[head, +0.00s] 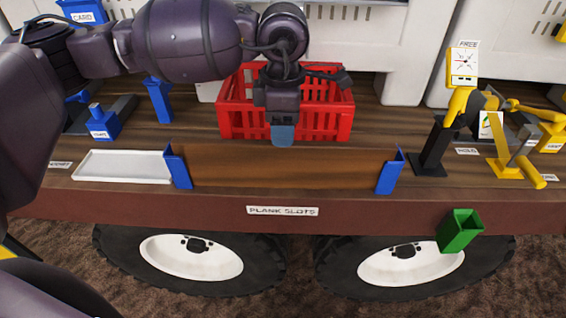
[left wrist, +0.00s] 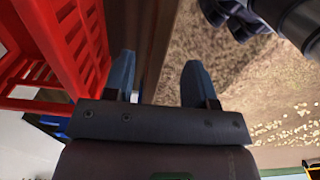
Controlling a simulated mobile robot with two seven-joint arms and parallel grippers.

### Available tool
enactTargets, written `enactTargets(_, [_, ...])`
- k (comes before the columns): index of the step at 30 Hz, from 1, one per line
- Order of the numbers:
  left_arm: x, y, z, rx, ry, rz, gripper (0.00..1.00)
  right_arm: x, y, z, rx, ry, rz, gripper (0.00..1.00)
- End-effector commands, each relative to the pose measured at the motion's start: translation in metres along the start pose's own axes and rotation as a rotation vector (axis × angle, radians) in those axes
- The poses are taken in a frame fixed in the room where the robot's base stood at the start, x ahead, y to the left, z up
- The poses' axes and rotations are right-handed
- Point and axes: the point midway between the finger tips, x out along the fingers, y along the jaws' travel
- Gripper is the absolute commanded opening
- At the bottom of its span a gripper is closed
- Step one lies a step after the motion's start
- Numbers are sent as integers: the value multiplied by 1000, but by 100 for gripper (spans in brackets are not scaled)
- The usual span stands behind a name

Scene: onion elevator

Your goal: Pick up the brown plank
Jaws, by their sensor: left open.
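The brown plank (head: 290,167) stands on its long edge near the front of the wood-topped deck, held at its ends by a left blue bracket (head: 178,167) and a right blue bracket (head: 390,174). My left gripper (head: 283,140) points down at the plank's upper edge, near its middle. In the left wrist view the left gripper (left wrist: 157,75) has its two blue fingers apart. A brown strip runs between them; I cannot tell plank from deck there. Nothing is visibly gripped. My right gripper does not show in the head view.
A red crate (head: 235,125) stands close behind the plank, near my left gripper. A white tray (head: 120,167) lies left of the plank. A green holder (head: 460,231) hangs on the deck's front at right. A yellow mechanism (head: 462,100) stands at the back right.

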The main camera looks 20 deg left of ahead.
Motion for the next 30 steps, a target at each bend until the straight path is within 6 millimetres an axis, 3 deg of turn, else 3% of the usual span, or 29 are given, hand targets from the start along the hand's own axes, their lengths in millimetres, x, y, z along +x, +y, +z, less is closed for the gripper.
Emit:
enactTargets(8, [19,0,0,0,-1,-2,51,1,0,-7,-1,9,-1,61])
enactTargets(19, [63,0,-1,1,-1,-3,51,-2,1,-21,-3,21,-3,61])
enactTargets(28, [68,0,-1,0,-2,-2,51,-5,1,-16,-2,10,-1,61])
enactTargets(30, [68,0,-1,0,-2,-2,42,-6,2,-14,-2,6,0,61])
